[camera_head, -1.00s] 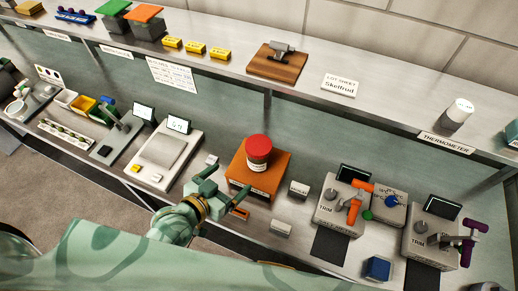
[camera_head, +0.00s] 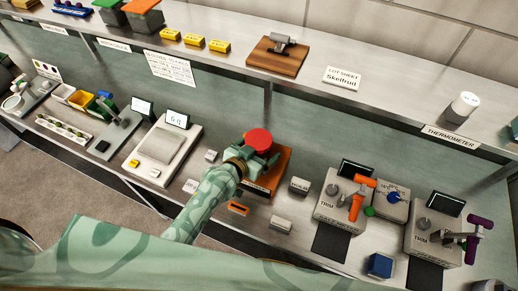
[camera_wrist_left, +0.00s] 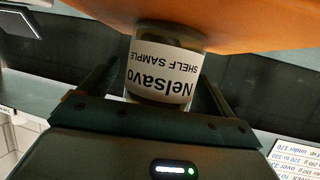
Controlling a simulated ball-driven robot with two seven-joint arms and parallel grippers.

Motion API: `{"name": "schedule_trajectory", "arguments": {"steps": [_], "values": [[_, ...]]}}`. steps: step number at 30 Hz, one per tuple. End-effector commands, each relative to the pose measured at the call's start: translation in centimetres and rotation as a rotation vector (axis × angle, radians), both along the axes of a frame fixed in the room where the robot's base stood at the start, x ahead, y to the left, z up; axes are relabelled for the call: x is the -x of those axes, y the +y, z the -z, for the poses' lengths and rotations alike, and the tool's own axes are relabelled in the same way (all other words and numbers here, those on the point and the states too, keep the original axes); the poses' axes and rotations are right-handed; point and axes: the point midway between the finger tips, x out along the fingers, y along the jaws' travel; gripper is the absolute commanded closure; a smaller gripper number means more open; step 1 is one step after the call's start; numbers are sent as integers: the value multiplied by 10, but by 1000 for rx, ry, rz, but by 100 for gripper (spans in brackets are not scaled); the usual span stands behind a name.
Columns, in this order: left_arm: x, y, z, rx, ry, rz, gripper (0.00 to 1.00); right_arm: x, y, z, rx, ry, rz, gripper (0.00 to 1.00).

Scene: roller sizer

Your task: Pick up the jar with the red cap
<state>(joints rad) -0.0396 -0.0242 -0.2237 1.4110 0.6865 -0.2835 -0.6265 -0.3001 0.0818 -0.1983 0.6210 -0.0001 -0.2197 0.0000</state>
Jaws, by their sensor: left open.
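The jar with the red cap (camera_head: 258,139) stands on an orange-brown block (camera_head: 284,163) on the lower bench. My left gripper (camera_head: 260,156) is at the jar, its arm reaching up from below left, and hides most of the jar's body in the head view. In the left wrist view, the jar's body (camera_wrist_left: 163,70) lies between the two open fingers, with its label reading "Nelsavo SHELF SAMPLE" upside down. A gap shows beside the jar on the left; contact on the right is unclear. My right gripper is not in view.
A scale (camera_head: 163,150) stands left of the block. Small grey boxes (camera_head: 299,186) sit to its right, then a device with an orange handle (camera_head: 342,198). A shelf (camera_head: 352,97) runs above and behind. A blue cube (camera_head: 380,265) sits near the front edge.

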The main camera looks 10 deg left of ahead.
Motion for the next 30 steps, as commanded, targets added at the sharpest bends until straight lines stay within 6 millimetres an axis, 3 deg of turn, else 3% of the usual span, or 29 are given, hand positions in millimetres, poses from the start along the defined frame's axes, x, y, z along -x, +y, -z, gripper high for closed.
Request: {"name": "schedule_trajectory", "arguments": {"steps": [4,10,22,27,30], "values": [[0,0,0,0,0,0,13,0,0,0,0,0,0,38],[0,0,-1,0,0,0,69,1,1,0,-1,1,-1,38],[0,0,-11,4,-4,-1,69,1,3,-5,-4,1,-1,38],[0,0,-39,3,-5,-3,69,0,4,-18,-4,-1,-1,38],[21,3,-61,2,-3,-1,69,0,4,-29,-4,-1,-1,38]]}}
